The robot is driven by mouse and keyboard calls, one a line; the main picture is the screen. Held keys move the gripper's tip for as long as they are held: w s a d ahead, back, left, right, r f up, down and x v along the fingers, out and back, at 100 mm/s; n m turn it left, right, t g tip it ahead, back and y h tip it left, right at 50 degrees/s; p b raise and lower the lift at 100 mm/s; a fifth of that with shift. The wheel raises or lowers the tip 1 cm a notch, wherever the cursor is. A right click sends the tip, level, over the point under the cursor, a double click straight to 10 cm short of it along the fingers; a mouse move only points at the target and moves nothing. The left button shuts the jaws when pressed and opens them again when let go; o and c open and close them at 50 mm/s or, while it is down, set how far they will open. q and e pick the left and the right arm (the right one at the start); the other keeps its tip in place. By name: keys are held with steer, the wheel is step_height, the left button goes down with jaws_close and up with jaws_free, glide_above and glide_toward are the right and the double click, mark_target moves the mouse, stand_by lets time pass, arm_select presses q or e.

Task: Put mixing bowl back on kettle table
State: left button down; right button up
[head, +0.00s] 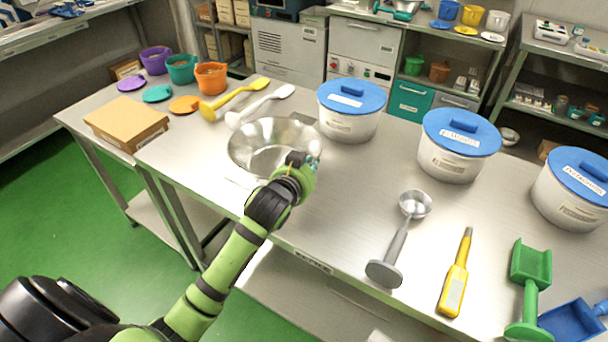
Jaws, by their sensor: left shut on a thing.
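The mixing bowl (252,152) is a wide, shiny metal bowl at the left-middle of the steel table (330,222). My left gripper (304,165) is at the bowl's right rim and is shut on it. The wrist hides the fingertips and part of the near right side of the bowl. The bowl looks roughly level; I cannot tell whether its base touches the table. No label in view shows which table is the kettle table. My right gripper is not in view.
White tubs with blue lids (351,112) stand to the right. A metal ladle (400,240), yellow tool (456,275) and green scoop (530,285) lie front right. Yellow and white spoons (262,103), a cardboard box (127,122) and an orange bucket (211,78) are left.

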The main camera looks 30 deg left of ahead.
arm_select(q)
steer(key=shift+w+a+f, duration=0.1)
steer(key=shift+a+f, duration=0.2)
steer(key=shift+a, duration=0.3)
steer(key=shift+f, duration=2.1)
steer(key=c, duration=1.4)
jaws_free()
steer(key=shift+f, duration=0.1)
steer(key=v, duration=1.2)
